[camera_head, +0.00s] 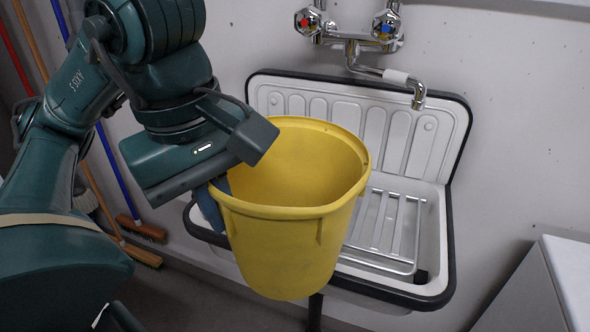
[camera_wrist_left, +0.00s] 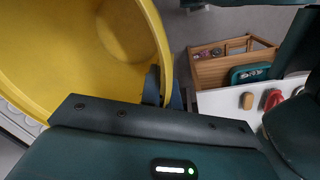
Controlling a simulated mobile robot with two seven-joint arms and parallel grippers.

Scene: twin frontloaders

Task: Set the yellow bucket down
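The yellow bucket (camera_head: 290,245) hangs in front of the sink's left part in the head view, roughly upright. Its visible inside looks empty. My left gripper (camera_head: 215,192) is at the left side of its rim, one finger showing outside the wall. In the left wrist view, the fingers (camera_wrist_left: 163,90) close on the rim of the bucket (camera_wrist_left: 130,35), one on each side of the wall. Whether the bucket's base touches anything is not clear. My right gripper is in neither view.
The white sink (camera_head: 433,245) with a dark rim and a metal rack (camera_head: 378,225) stands behind the bucket. A tap (camera_head: 400,80) juts above it. Brooms (camera_head: 140,228) lean at left. A white cabinet (camera_head: 550,285) is at right. A wooden crate (camera_wrist_left: 235,62) shows in the wrist view.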

